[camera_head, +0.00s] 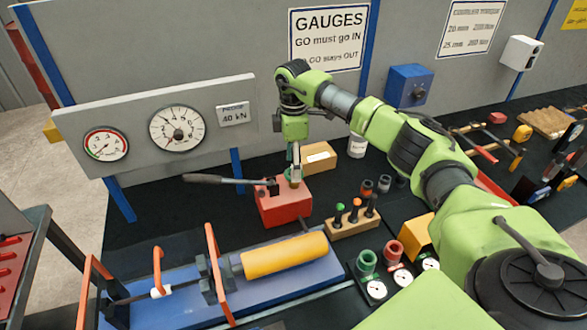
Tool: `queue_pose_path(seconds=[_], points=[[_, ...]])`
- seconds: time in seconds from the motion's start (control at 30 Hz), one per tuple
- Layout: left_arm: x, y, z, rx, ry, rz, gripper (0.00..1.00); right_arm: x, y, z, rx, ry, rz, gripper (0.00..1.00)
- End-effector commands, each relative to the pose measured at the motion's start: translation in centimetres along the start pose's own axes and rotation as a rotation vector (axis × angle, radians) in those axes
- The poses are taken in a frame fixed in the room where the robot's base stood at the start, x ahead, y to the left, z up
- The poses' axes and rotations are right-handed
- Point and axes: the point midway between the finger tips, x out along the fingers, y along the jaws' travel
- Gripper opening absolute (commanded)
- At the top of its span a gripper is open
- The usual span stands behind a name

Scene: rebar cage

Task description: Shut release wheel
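A red hand pump (285,203) with a dark lever handle (215,180) sits on the dark bench top, left of centre. A small green wheel (291,179), apparently the release wheel, is on top of the pump and partly hidden by my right gripper. My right arm comes in from the lower right. My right gripper (295,172) points down with its fingertips at the wheel. The fingers are too small and overlapped to tell whether they grip it. My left gripper is not in view.
A blue test bed (285,279) with a yellow cylinder (284,256) and orange frames lies in front. A wooden block (353,222) with plug gauges stands right of the pump. A cardboard box (319,157) is behind. Pressure gauges (178,129) hang on the back panel.

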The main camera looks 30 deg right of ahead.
Motion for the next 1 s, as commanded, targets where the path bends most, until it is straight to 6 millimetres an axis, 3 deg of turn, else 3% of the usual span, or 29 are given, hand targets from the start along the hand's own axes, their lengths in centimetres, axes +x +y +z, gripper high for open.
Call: queue_pose_path(seconds=[0.2,0.4,0.6,1.0], points=[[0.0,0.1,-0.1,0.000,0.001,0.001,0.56,-5.0,0.1,0.0,0.001,0.004,0.005,0.56],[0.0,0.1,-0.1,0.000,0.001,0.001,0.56,-8.2,0.1,0.0,0.002,0.002,0.004,0.56],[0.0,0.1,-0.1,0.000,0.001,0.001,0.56,-9.4,0.1,0.0,0.002,0.001,0.002,0.56],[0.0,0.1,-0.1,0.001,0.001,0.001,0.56,-9.4,0.1,0.0,0.002,0.001,0.001,0.56]])
